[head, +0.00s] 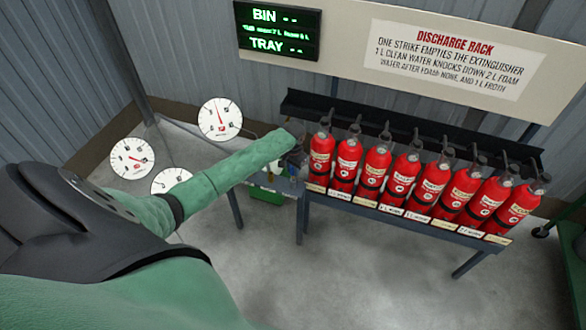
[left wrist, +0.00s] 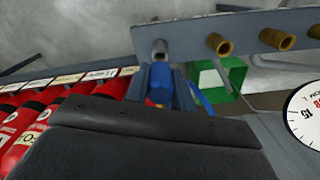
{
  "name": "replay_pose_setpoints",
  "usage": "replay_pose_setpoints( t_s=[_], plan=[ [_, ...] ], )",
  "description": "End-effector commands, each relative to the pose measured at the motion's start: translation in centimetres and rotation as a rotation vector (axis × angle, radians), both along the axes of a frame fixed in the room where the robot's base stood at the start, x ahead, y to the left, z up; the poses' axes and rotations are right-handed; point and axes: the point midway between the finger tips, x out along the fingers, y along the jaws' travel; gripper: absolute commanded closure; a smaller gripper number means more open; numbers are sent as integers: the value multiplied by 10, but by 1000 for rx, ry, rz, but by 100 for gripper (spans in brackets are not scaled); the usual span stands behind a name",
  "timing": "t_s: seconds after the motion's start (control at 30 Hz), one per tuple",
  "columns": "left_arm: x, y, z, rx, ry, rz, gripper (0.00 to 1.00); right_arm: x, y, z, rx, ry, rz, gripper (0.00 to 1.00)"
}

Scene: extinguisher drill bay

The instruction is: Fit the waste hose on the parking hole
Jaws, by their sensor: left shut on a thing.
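My left gripper (head: 296,158) reaches out at the end of the green-sleeved arm, at the left end of the extinguisher rack. In the left wrist view, its dark fingers (left wrist: 162,88) are shut on a blue cylindrical piece (left wrist: 161,80), which looks like the end of the waste hose. Just beyond the blue piece is a grey plate (left wrist: 190,31) with a row of fittings. A grey, round-mouthed fitting (left wrist: 160,48), perhaps the parking hole, is nearly in line with the blue piece. I cannot tell whether they touch. My right gripper is in neither view.
Brass stubs (left wrist: 217,43) stick out of the plate. A green open box (left wrist: 222,80) lies below. Red extinguishers (head: 402,172) fill the rack to the right. Round white gauges (head: 220,118) stand left of the arm. A lit BIN and TRAY board (head: 278,30) hangs above. The front floor is clear.

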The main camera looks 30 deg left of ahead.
Motion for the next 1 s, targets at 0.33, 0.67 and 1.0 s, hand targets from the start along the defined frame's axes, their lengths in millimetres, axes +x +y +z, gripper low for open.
replay_pose_setpoints(
  t_s=[0.33,0.67,1.0],
  plan=[
    [0,0,0,0,-1,0,100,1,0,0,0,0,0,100],
    [0,0,-3,0,0,0,100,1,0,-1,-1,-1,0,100],
    [0,0,-11,0,-1,0,100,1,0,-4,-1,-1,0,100]
  ],
)
